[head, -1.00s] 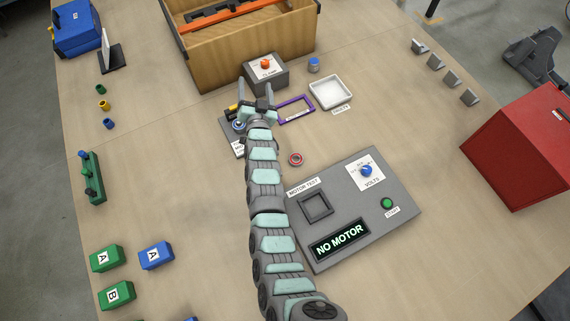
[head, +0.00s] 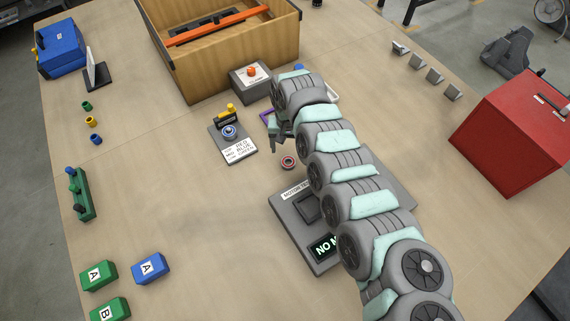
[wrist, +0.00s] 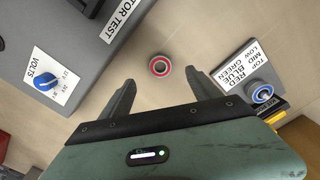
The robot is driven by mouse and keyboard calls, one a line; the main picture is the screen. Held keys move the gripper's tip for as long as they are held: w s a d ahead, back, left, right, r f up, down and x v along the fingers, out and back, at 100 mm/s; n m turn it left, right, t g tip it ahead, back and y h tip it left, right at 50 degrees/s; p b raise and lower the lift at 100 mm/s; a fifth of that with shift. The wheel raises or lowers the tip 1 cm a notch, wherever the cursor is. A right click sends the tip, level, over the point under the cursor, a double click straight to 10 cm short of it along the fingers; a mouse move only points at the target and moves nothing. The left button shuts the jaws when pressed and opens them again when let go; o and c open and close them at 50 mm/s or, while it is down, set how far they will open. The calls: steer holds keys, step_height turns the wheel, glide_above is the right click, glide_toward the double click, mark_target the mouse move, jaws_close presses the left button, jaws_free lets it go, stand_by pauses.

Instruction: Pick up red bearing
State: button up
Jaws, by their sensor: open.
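The red bearing (head: 288,162) is a small ring lying flat on the bare table, just above the motor test box in the head view. In the wrist view the red bearing (wrist: 160,66) lies ahead of the fingertips, roughly centred between them. My gripper (wrist: 155,82) is open and empty, its two fingers spread apart. In the head view my gripper (head: 276,142) is mostly hidden by my arm, above and left of the red bearing. The gripper does not appear to touch it.
A card stand (head: 235,145) with a blue bearing (wrist: 262,93) sits left of the red bearing. The grey motor test box (wrist: 60,30) is close on the other side, partly covered by my arm. A grey box with an orange button (head: 251,80) stands behind.

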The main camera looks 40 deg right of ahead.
glide_above(288, 164)
steer(key=f, duration=0.4)
steer(key=shift+s+a+b, duration=0.1)
steer(key=shift+a+b, duration=0.2)
steer(key=shift+d+f+b, duration=0.2)
steer(key=shift+f+b, duration=0.4)
steer(key=shift+f, duration=0.8)
steer(key=shift+d+f+b, duration=0.2)
steer(key=shift+f+b, duration=0.4)
steer(key=shift+f, duration=0.8)
steer(key=shift+c, duration=0.2)
steer(key=c, duration=1.5)
